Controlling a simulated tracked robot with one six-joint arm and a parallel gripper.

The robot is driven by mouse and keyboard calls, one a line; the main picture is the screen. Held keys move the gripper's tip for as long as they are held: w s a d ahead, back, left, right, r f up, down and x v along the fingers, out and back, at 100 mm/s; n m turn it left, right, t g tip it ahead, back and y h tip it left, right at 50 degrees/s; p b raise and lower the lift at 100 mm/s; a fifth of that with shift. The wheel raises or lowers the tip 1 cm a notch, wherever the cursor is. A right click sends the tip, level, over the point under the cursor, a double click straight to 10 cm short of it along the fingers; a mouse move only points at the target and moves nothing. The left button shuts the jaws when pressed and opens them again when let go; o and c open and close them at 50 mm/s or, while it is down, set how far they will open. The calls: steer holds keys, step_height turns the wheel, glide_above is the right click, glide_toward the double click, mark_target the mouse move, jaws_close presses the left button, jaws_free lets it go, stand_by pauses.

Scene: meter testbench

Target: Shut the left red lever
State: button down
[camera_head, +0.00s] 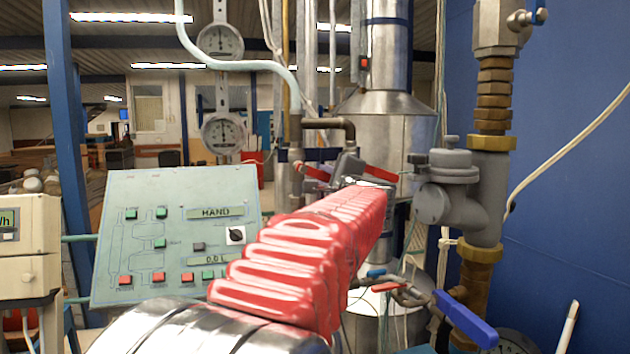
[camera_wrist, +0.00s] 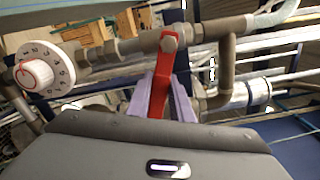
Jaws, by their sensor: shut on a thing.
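In the wrist view a red lever (camera_wrist: 164,75) is fixed by a bolt to a horizontal pipe and reaches down between the two pale purple fingers of my gripper (camera_wrist: 170,105). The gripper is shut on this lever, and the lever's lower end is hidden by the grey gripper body. In the head view the left red lever (camera_head: 317,173) shows just left of my dark gripper (camera_head: 348,168). A second red lever (camera_head: 380,174) shows to the right of it. My red ribbed arm covers much of the area below.
A green control panel (camera_head: 170,235) stands at left. A grey valve body (camera_head: 470,195) on brass piping and a blue handle (camera_head: 466,318) stand at right. A small red handle (camera_head: 388,287) sits low behind my arm. A white dial (camera_wrist: 43,70) is left in the wrist view.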

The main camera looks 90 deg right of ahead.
steer(key=shift+r, duration=0.15)
stand_by(0.3)
steer(key=c, duration=1.6)
jaws_free()
steer(key=v, duration=1.3)
steer(key=shift+s+a, duration=0.15)
steer(key=shift+a, duration=0.2)
